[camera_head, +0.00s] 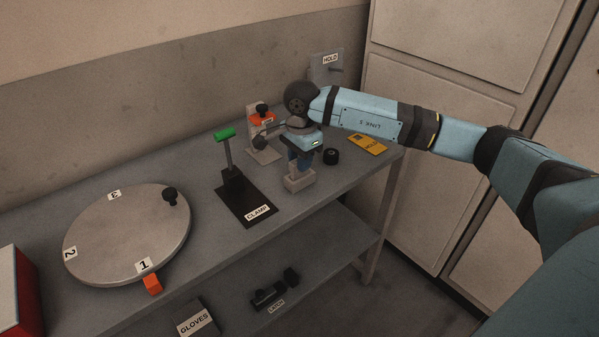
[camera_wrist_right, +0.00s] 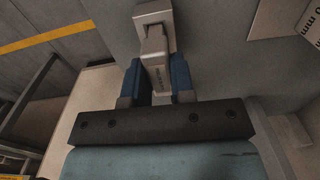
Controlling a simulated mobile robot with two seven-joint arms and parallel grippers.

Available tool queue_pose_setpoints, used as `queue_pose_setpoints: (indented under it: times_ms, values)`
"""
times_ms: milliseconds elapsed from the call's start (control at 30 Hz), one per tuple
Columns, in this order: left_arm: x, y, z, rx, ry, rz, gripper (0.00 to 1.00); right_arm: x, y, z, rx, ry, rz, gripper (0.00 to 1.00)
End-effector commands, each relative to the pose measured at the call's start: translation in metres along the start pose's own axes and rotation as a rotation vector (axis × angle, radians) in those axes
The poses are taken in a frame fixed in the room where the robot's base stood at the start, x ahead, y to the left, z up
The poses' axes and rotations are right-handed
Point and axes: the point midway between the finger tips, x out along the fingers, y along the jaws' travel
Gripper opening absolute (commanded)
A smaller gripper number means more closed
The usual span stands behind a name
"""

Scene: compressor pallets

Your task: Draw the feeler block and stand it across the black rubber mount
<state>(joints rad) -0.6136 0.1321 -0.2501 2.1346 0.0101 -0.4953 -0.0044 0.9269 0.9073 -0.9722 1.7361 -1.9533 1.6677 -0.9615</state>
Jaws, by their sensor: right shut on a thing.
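My right gripper (camera_head: 303,160) points down over the right part of the bench. In the wrist view its two blue fingers (camera_wrist_right: 157,85) are shut on a pale grey block with small dark lettering, which I take as the feeler block (camera_wrist_right: 156,72). Its far end meets a wider pale block, apparently its holder (camera_wrist_right: 153,22); I cannot tell how far it still sits in it. The holder (camera_head: 299,182) also shows in the head view, under the fingers. A short black cylinder, probably the rubber mount (camera_head: 331,156), stands just right of the gripper. My left gripper is out of view.
A green-handled clamp (camera_head: 229,165) on a black base stands left of the gripper. An orange-topped stand (camera_head: 262,135) is close behind. A yellow card (camera_head: 368,144) lies at right. A round numbered plate (camera_head: 127,235) fills the left. The bench's front edge is close.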

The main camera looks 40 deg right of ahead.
Motion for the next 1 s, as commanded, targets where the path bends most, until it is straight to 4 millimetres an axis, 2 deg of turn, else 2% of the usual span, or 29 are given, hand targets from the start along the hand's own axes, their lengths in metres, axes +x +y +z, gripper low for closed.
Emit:
queue_pose_setpoints:
  times_ms: [800,1000]
  values:
    - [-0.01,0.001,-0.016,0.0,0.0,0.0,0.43,-0.035,0.0,0.0,0.0,-0.001,-0.002,0.0]
    - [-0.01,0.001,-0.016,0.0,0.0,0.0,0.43,-0.037,0.0,0.0,0.0,-0.001,-0.001,0.0]
